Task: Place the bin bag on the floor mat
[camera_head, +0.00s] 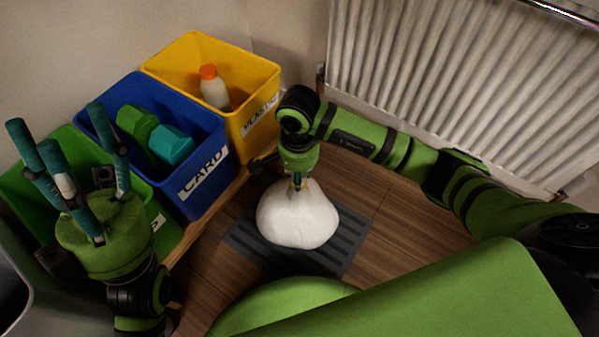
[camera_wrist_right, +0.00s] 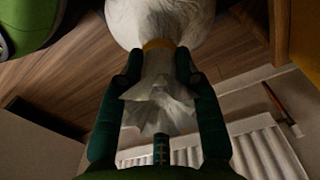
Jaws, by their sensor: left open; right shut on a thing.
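The bin bag (camera_head: 297,218) is a full white sack with a gathered neck. In the head view it is over the dark grey ribbed floor mat (camera_head: 345,238), and I cannot tell whether its base touches the mat. My right gripper (camera_head: 297,181) is above it, shut on its neck. The right wrist view shows the bag (camera_wrist_right: 160,22) with a yellow tie and its loose white top between the fingers of my right gripper (camera_wrist_right: 160,80). My left gripper (camera_head: 75,165) is open and empty, fingers up, at the left in front of the green bin.
A blue CARD bin (camera_head: 205,190) holds green and teal boxes. A yellow PLASTIC bin (camera_head: 255,85) holds a white bottle (camera_head: 214,88) with an orange cap. A green bin (camera_head: 20,185) stands at the left. A white radiator (camera_head: 450,80) lines the wall. Wooden floor right of the mat is clear.

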